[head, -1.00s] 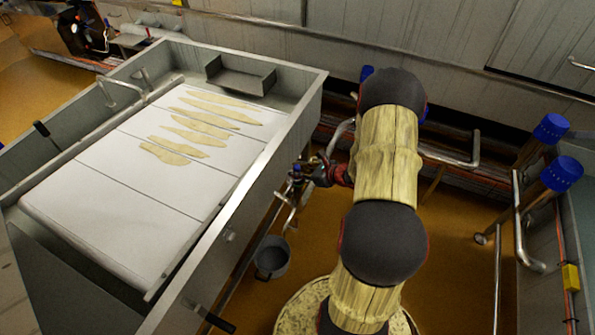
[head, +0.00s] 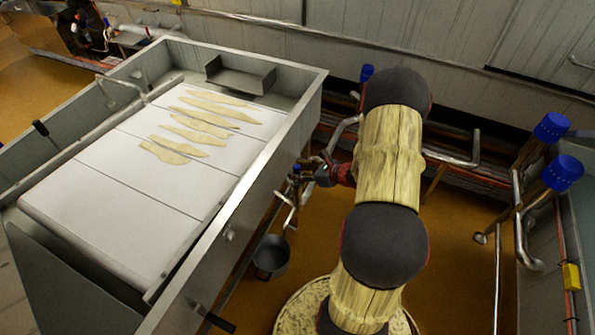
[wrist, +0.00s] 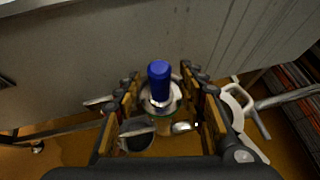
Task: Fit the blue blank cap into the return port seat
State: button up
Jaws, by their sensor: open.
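The blue cap (wrist: 159,70) stands upright in the middle of the wrist view. Below it are a pale metallic ring or collar (wrist: 160,96) and a pipe-like stem; I cannot tell whether the cap is seated in that ring. In the head view the small blue cap (head: 296,168) shows beside the vat's right side. My gripper (wrist: 159,82) is open, with one finger on each side of the cap and gaps visible. In the head view my gripper (head: 309,173) is small and partly hidden by my arm. I cannot identify the return port seat for certain.
A steel vat (head: 262,150) with pale strips on its white top stands left of my gripper. A grey bucket (head: 271,257) is on the floor below. Blue-topped pipes (head: 562,173) stand at the right. Pipes run along the back wall.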

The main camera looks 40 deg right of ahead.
jog(key=v, duration=1)
jog(key=shift+s+r, duration=0.25)
jog(key=shift+s, duration=0.1)
dwell(0.4)
